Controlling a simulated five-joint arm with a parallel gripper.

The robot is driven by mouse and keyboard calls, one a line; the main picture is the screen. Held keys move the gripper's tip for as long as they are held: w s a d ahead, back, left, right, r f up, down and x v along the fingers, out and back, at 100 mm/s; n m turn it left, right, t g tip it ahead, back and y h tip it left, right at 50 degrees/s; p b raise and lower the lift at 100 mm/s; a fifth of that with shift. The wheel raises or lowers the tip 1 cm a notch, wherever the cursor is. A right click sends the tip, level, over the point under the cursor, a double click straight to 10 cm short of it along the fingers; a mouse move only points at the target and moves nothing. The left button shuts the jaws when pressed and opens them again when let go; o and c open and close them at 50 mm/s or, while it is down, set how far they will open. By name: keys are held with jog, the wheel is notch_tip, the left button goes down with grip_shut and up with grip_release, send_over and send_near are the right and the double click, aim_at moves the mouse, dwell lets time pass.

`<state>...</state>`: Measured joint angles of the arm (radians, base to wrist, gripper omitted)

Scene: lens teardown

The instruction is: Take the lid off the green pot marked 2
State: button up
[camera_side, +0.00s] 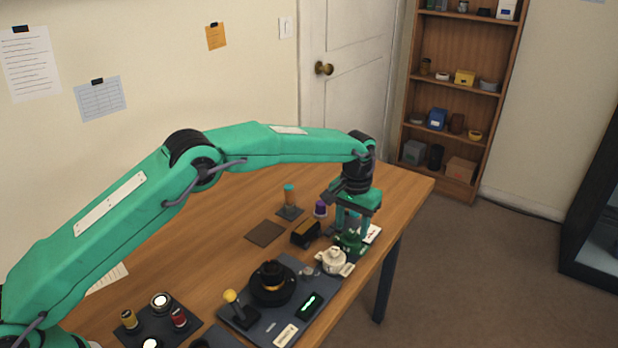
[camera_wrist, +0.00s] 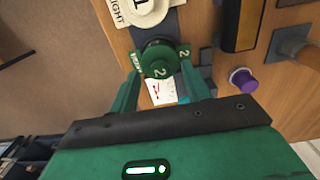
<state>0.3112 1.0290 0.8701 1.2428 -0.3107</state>
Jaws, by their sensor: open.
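The green pot (camera_side: 350,243) stands near the table's right edge, and it also shows in the wrist view (camera_wrist: 158,60) with a white 2 on it. In the wrist view a round lid with a dark knob (camera_wrist: 157,43) appears to sit on it; the seam is too small to tell. My gripper (camera_side: 350,229) is directly over the pot, pointing down. In the wrist view my gripper (camera_wrist: 161,72) is open, with one finger on each side of the pot. I cannot tell whether the fingers touch it.
A white pot (camera_side: 334,261) marked 1 stands close beside the green pot. A dark box (camera_side: 306,233) and a purple-topped piece (camera_side: 320,208) are near. A white card (camera_side: 372,233) lies at the table edge.

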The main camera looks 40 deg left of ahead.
jog(key=shift+f, duration=0.5)
jog(key=shift+c, duration=0.5)
grip_shut()
